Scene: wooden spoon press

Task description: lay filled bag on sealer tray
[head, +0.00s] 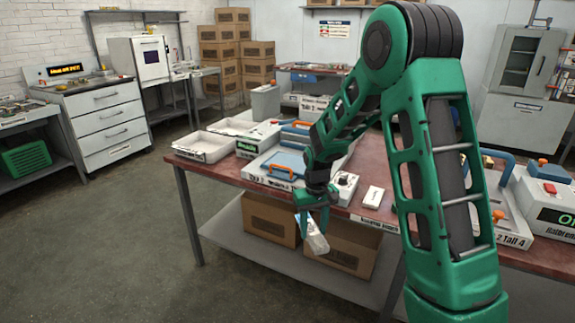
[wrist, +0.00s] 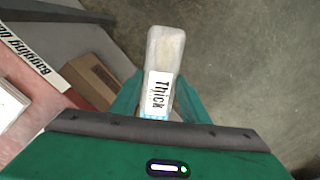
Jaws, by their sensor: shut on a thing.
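My gripper (head: 312,208) is shut on a clear filled bag (head: 316,239). The bag hangs tilted below the fingers, out past the front edge of the table. In the wrist view the bag (wrist: 164,55) sticks out beyond the fingers, with pale contents and a white label reading "Thick". Its near end is hidden by my gripper (wrist: 155,105). What looks like the sealer, a grey-white unit with a blue tray (head: 284,163) and orange knobs, stands on the table behind and left of my gripper. My arm hides part of it.
The red-brown table (head: 225,178) carries white open bins (head: 203,146), a small knobbed box (head: 344,187) and a white block (head: 373,197). Another blue-handled unit (head: 500,212) stands right, behind my arm. Cardboard boxes (head: 270,219) sit on the lower shelf. The floor in front is clear.

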